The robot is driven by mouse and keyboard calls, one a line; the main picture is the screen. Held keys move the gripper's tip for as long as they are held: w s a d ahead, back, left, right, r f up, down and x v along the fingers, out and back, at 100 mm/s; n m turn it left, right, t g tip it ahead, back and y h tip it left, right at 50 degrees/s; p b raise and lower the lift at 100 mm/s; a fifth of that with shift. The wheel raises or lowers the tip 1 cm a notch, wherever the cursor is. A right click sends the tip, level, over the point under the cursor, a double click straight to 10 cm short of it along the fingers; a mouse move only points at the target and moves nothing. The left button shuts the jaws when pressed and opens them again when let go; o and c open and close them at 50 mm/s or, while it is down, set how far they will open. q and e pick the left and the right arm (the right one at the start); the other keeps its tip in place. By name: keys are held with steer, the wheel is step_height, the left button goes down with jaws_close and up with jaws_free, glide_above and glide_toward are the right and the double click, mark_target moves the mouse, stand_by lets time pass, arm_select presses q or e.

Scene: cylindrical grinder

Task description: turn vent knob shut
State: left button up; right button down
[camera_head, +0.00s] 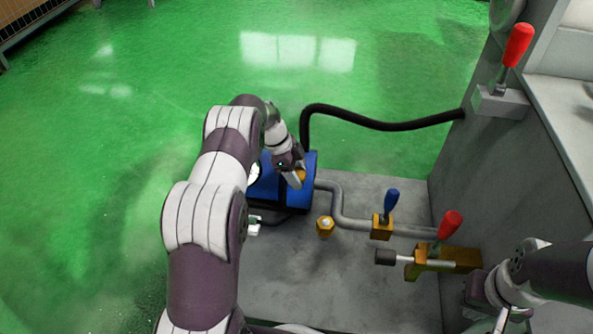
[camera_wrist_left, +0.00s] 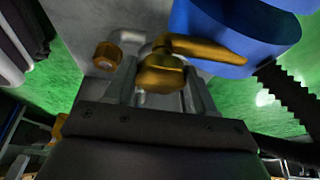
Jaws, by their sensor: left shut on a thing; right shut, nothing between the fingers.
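The brass vent knob (camera_head: 300,175) is on the side of the blue tank unit (camera_head: 308,160). In the left wrist view the knob (camera_wrist_left: 160,76) has a rounded head, with a long brass arm running right beside the blue casing (camera_wrist_left: 235,30). My left gripper (camera_head: 293,180) reaches down to it. In the left wrist view its fingers (camera_wrist_left: 160,92) stand on either side of the knob head and are shut on it. The fingers cover part of the knob in the head view. My right arm enters at the lower right, but its fingertips do not show.
A brass hex fitting (camera_head: 325,227) stands on the grey plate (camera_head: 360,300). A blue-handled valve (camera_head: 390,205) and a red-handled valve (camera_head: 449,228) stand to the right. A black hose (camera_head: 385,125) arches to the machine. Green floor lies open behind.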

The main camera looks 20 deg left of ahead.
arm_select(q)
steer(key=shift+d, duration=0.1)
steer(key=o, duration=1)
steer(key=shift+w, duration=0.1)
steer(key=shift+o, duration=0.2)
steer(key=p+v, duration=1.1)
steer(key=v, duration=0.1)
steer(key=shift+r+p, duration=0.35)
steer(key=shift+p, duration=0.05)
